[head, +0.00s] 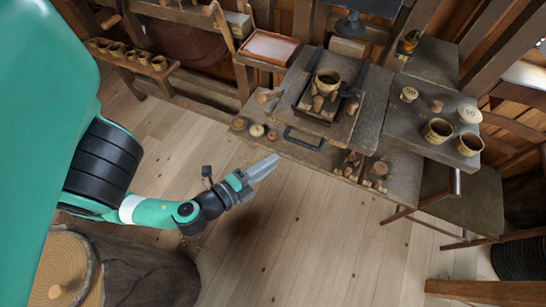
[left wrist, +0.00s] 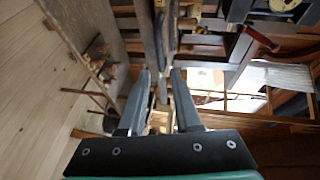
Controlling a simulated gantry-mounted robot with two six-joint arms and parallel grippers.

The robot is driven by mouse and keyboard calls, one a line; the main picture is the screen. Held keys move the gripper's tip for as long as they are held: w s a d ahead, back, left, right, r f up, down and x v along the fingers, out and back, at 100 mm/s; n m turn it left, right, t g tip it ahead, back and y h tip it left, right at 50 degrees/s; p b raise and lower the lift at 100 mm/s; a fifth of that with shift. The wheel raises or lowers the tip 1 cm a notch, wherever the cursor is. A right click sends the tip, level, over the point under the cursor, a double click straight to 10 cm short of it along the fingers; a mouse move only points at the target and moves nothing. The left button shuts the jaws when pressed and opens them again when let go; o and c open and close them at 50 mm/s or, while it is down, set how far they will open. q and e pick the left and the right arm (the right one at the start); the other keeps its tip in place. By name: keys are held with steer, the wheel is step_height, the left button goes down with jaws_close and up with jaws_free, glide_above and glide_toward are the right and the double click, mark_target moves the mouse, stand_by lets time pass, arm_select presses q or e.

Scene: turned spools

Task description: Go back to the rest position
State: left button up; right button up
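My left gripper (head: 265,167) reaches in from the left in the head view, over the bare floor in front of the workbench. Its grey fingers point right and up, and nothing is held in them. In the left wrist view the two fingers (left wrist: 161,75) stand apart with an empty gap between them. My right gripper does not show in either view.
A dark tray (head: 298,102) with a wooden cup (head: 328,80) sits on the workbench (head: 374,115). More cups (head: 438,131) stand on the right side table. A stump (head: 130,265) is at lower left. The floor (head: 300,250) in front is clear.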

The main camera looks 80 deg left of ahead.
arm_select(q)
steer(key=w+d+r+n+t+y, duration=0.15)
steer(key=w+r+n, duration=0.25)
steer(key=w+r, duration=0.45)
steer(key=w+r+n+t, duration=0.25)
steer(key=w+r, duration=0.25)
steer(key=r, duration=0.6)
steer(key=w+d+r+n+t+y, duration=0.1)
steer(key=w+r+n+t, duration=0.1)
steer(key=w+r+n, duration=0.6)
steer(key=s+d+r+m+t+h, duration=0.1)
steer(key=d+r+m+t+h, duration=0.15)
steer(key=d+r+h, duration=0.4)
steer(key=s+d+r+m+t+h, duration=0.1)
steer(key=s+r+t+h, duration=0.15)
steer(key=r, duration=0.75)
steer(key=d+r+m+t+h, duration=0.2)
steer(key=d+r+t+h, duration=0.25)
steer(key=r, duration=0.35)
step_height(320, 180, up, 33)
steer(key=a+g+p, duration=0.1)
steer(key=p, duration=3.2)
steer(key=shift+s+r+p, duration=0.15)
steer(key=shift+s+p, duration=0.05)
steer(key=shift+p, duration=0.2)
